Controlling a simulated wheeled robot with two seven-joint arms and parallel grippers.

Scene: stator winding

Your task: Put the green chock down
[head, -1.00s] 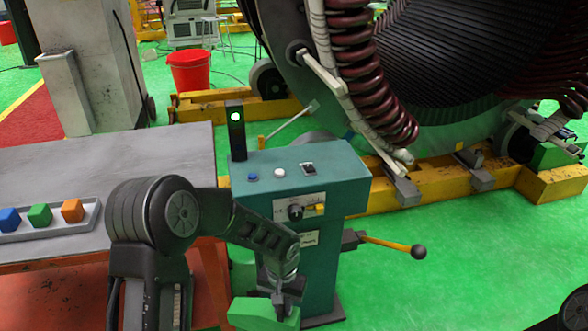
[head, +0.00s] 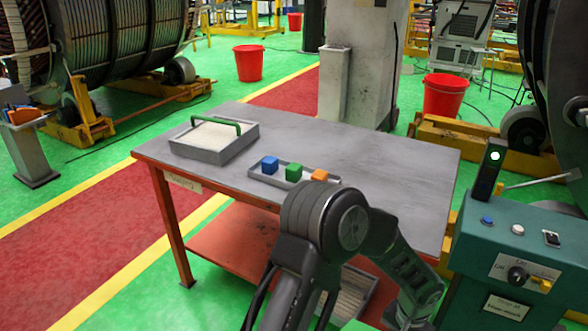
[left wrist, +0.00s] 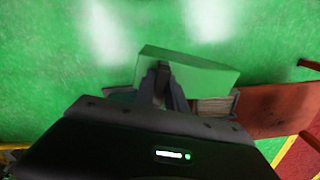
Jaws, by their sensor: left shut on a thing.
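The green chock (left wrist: 205,75) is a wedge-like block between the fingers of my left gripper (left wrist: 163,82) in the left wrist view. The gripper is shut on it and holds it over the green floor. In the head view my left gripper (head: 405,318) is low, between the workbench and the teal console, and only a sliver of the chock (head: 357,326) shows at the bottom edge. My right gripper is in neither view.
The grey-topped workbench (head: 370,160) bears a tray (head: 330,186) with blue, green and orange blocks, and a box with a green handle (head: 215,140). A lower red shelf (head: 235,245) holds another container. The teal console (head: 480,275) stands at right. Green floor (head: 150,290) is clear at left.

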